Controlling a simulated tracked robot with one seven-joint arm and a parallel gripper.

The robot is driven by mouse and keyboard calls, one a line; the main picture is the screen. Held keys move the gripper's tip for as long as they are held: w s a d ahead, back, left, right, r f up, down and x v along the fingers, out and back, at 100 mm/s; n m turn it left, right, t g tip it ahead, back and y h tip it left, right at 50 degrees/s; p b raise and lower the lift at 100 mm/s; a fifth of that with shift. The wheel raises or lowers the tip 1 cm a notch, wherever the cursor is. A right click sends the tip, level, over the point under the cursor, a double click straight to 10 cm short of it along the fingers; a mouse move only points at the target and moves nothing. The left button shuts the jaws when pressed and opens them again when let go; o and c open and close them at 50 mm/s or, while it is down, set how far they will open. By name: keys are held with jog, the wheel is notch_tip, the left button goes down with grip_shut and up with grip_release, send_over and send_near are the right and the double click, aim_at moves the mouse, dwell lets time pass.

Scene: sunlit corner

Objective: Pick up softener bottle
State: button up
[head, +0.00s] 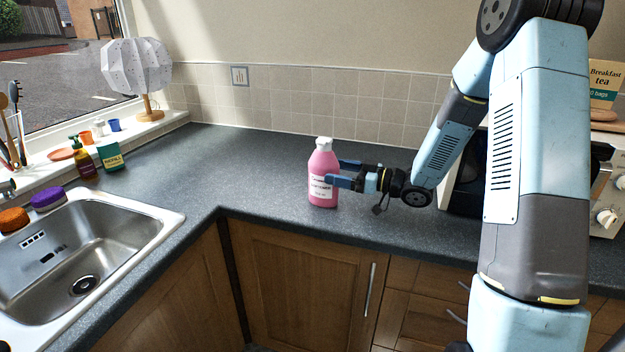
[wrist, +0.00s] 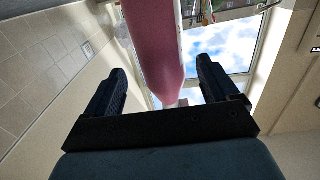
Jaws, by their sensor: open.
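The softener bottle (head: 323,172) is pink with a white cap and a white label. It stands upright on the dark grey counter (head: 260,185), near the inner corner of the front edge. My gripper (head: 336,172) is open at the bottle's right side, with its blue fingers at about the height of the label. In the wrist view the pink bottle (wrist: 156,45) lies between the two dark fingers of my gripper (wrist: 162,85), with gaps visible on both sides. The bottle's right side is partly hidden by the fingers in the head view.
A sink (head: 85,255) is at left, with orange and purple sponges (head: 48,198) on its rim. A lamp (head: 139,70), a dark pump bottle (head: 84,158) and a green box (head: 110,155) stand by the window. A microwave (head: 465,175) is at right. The counter left of the bottle is clear.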

aim_at(324, 168)
jog(key=x, duration=0.5)
jog(key=c, duration=1.5)
jog(key=shift+c, duration=0.4)
jog(key=shift+w, duration=0.1)
